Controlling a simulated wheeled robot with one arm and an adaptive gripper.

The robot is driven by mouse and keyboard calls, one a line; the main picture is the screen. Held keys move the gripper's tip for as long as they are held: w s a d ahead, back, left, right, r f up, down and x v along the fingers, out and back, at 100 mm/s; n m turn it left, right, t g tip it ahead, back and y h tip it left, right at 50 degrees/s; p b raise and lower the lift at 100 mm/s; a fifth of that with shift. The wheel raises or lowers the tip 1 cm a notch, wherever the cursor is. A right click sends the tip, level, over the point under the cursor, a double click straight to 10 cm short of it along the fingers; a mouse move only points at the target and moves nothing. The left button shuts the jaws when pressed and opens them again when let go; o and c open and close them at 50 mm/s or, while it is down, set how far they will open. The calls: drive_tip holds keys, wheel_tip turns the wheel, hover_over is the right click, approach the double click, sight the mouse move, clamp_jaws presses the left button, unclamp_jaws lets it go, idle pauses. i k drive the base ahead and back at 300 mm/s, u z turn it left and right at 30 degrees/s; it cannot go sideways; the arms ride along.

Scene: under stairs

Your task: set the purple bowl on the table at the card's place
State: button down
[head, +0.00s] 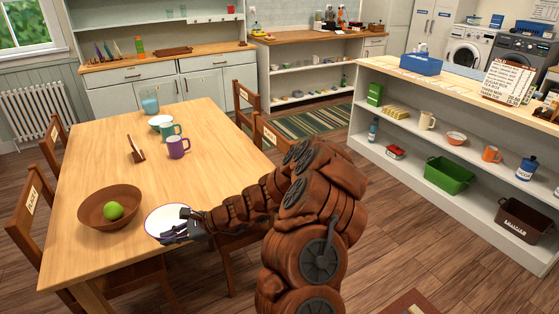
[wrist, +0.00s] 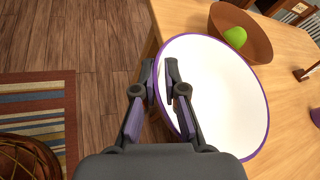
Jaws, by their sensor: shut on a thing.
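The purple bowl (head: 168,219) has a white inside and a purple rim. My gripper (head: 178,234) is shut on its near rim, one finger on each side of the wall. In the wrist view the bowl (wrist: 225,95) fills the middle right, with the fingers (wrist: 164,88) at its left rim. It is at the table's near right edge; I cannot tell whether it touches the top. The card (head: 135,149) stands in a wooden holder farther back on the table (head: 85,170), facing away enough that I cannot read it.
A brown bowl (head: 110,207) with a green apple (head: 113,211) is left of the held bowl. A purple mug (head: 178,147), teal mug (head: 169,131), white bowl (head: 160,120) and glass (head: 150,101) stand near the card. Chairs surround the table.

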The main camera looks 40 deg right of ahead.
sight(239, 171)
drive_tip(key=z, duration=0.3)
drive_tip(key=i, duration=1)
